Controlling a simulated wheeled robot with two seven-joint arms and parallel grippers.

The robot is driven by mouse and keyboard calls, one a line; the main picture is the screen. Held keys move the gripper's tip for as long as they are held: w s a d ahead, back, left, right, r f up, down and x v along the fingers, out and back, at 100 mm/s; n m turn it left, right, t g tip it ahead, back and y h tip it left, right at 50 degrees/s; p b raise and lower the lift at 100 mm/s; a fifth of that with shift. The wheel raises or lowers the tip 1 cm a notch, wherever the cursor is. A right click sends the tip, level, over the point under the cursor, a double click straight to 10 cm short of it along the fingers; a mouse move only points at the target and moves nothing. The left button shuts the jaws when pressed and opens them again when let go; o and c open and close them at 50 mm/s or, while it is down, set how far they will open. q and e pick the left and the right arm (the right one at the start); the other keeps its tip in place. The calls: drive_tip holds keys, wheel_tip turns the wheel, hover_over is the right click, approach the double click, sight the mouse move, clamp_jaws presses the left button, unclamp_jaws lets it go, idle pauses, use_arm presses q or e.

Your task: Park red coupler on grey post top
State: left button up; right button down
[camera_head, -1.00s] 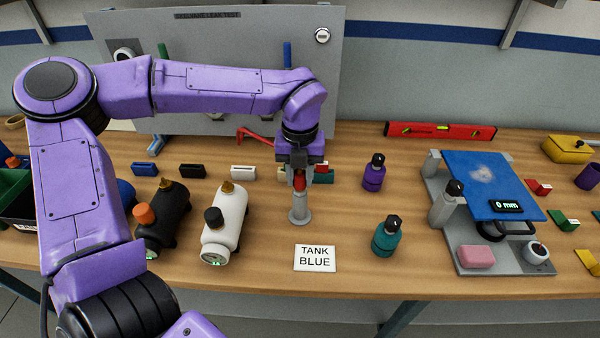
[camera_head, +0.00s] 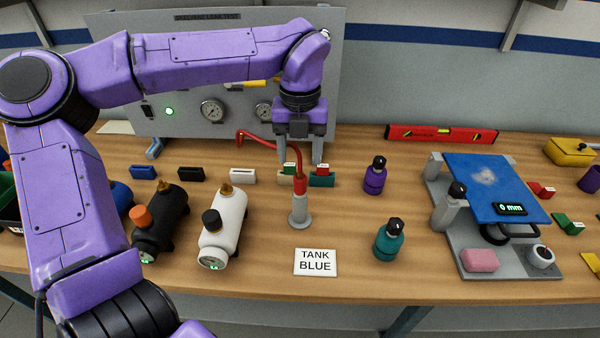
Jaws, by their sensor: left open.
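The red coupler (camera_head: 300,184) sits upright on top of the grey post (camera_head: 299,212), with its red hose (camera_head: 262,137) curving up and back to the left toward the panel. My left gripper (camera_head: 302,160) is open and empty, above and behind the coupler, with its fingers pointing down. The fingers look clear of the coupler, and the hose passes in front of the left finger. My right gripper is not in view.
A black tank (camera_head: 160,222) and a white tank (camera_head: 222,230) stand left of the post. A "TANK BLUE" card (camera_head: 315,262) lies in front. Purple (camera_head: 375,178) and teal (camera_head: 387,240) bottles stand to the right. The grey panel (camera_head: 190,60) with gauges rises behind.

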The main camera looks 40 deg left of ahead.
sight(300, 171)
use_arm(q)
drive_tip(key=shift+r, duration=1.4)
drive_tip(key=shift+r, duration=0.1)
